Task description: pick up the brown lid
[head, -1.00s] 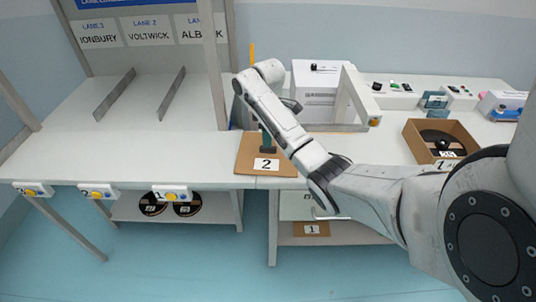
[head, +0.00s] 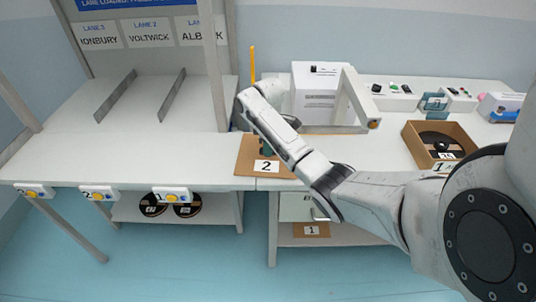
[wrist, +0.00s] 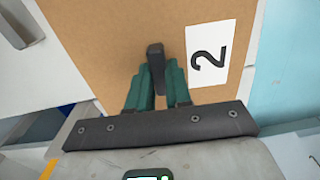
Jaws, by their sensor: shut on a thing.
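The brown lid (head: 246,165) is a flat cardboard-coloured panel with a white "2" label. It lies near the front edge of the white table, across the seam between two tops. In the wrist view the brown lid (wrist: 110,40) fills the middle, with a dark upright grip post (wrist: 155,52) on it. The green fingers of my gripper (wrist: 158,75) are shut on this post. In the head view my gripper (head: 266,148) is over the lid, mostly hidden by my arm. I cannot see any gap beneath the lid.
A white box (head: 318,82) and a pale angled frame (head: 350,98) stand behind my arm. An open brown box (head: 413,146) holding a dark reel is at the right. The lane table (head: 165,135) at the left has clear space in front of its dividers.

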